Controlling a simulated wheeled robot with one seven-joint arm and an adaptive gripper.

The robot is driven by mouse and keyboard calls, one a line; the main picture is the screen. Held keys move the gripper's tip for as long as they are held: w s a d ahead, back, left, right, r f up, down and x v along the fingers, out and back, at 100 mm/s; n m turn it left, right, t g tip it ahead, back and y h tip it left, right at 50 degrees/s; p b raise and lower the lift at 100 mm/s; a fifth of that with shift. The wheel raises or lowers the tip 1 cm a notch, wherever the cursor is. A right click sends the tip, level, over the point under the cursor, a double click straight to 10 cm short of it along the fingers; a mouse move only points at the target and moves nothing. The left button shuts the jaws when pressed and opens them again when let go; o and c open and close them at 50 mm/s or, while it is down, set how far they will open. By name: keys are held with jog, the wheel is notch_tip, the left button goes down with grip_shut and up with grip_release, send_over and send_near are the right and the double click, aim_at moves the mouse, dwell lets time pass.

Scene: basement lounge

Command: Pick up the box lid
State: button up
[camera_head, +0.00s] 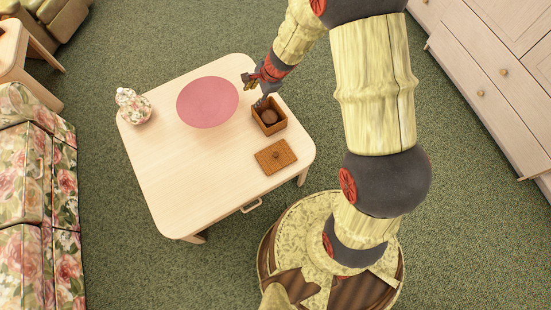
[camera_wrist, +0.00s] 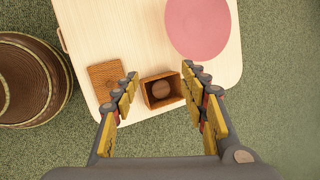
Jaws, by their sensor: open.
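The box lid (camera_head: 275,156) is a flat brown square with a small knob, lying on the pale table near its right edge. In the wrist view the lid (camera_wrist: 103,78) lies left of the box, partly behind the left finger. The open wooden box (camera_head: 270,121) stands beside the lid, apart from it, with a round brown object (camera_head: 269,116) inside. My gripper (camera_head: 259,91) is above the table by the box's far side. In the wrist view my gripper (camera_wrist: 161,82) is open and empty, its fingers spread on either side of the box.
A pink round mat (camera_head: 207,102) and a floral jar (camera_head: 132,107) are on the table (camera_head: 185,175). The table's near left area is clear. A floral sofa (camera_head: 38,190) stands at left and a drawer cabinet (camera_head: 490,75) at upper right.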

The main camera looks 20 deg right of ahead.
jog(key=s+d+f+m+g+h+b, duration=0.1)
jog(key=d+f+m, duration=0.15)
jog(key=f, duration=0.75)
jog(key=s+d+f+m, duration=0.1)
jog(key=f+m, duration=0.2)
jog(key=f, duration=0.6)
jog(key=m+g+h+b, duration=0.1)
jog(key=m+g+b, duration=0.1)
jog(key=m, duration=0.2)
send_over(276, 154)
jog(key=f, duration=1.5)
jog(key=shift+s+d+f, duration=0.1)
jog(key=shift+s+d, duration=0.2)
jog(key=f+b, duration=0.1)
jog(key=f, duration=0.2)
jog(key=f+b, duration=0.1)
jog(key=f, duration=0.1)
jog(key=shift+w+a+f+b, duration=0.25)
jog(key=shift+w+f+b, duration=0.05)
jog(key=shift+b, duration=0.05)
jog(key=shift+c, duration=0.5)
grip_shut()
jog(key=shift+r, duration=0.1)
